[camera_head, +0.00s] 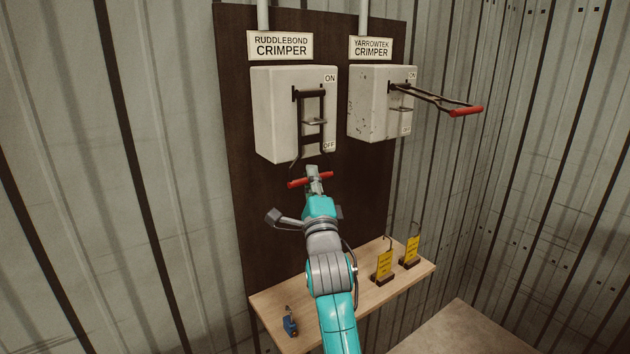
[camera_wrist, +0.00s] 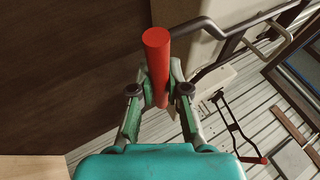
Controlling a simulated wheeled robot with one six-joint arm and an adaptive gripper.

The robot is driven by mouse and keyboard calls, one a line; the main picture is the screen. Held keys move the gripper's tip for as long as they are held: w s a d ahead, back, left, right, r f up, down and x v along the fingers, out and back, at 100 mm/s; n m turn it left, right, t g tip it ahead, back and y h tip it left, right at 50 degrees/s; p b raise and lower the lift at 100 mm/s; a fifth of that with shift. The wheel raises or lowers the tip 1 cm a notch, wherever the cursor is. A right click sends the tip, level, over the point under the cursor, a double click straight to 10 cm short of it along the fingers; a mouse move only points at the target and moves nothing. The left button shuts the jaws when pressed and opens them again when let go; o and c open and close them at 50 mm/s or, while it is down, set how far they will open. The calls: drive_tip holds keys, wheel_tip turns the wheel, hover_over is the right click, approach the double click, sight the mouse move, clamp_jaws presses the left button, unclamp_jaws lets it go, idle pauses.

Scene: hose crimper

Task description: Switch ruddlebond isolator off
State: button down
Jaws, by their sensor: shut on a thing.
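The ruddlebond isolator is a pale grey box (camera_head: 275,120) on the dark board, under a sign (camera_head: 281,45) reading RUDDLEBOND CRIMPER. Its front has ON at the top right and OFF at the bottom right. Its dark lever (camera_head: 324,105) runs down the front, and its red handle (camera_head: 296,184) is below the box, lower than the OFF mark. My gripper (camera_head: 313,174) is shut on the red handle. In the wrist view the red handle (camera_wrist: 157,55) stands between the two fingers of my gripper (camera_wrist: 160,95). The fingertips are partly hidden in the head view.
The yarrowtek isolator (camera_head: 365,115) is at the right, its red-handled lever (camera_head: 465,111) sticking out rightward. A wooden shelf (camera_head: 275,305) below holds a blue padlock (camera_head: 290,325) and two yellow tags (camera_head: 384,264) on stands. Corrugated walls enclose the corner.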

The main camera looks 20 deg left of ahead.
drive_tip(key=shift+w+a+f, duration=0.1)
idle(0.3)
drive_tip(key=c, duration=1.1)
unclamp_jaws()
drive_tip(key=shift+c, duration=0.2)
drive_tip(key=v, duration=1.2)
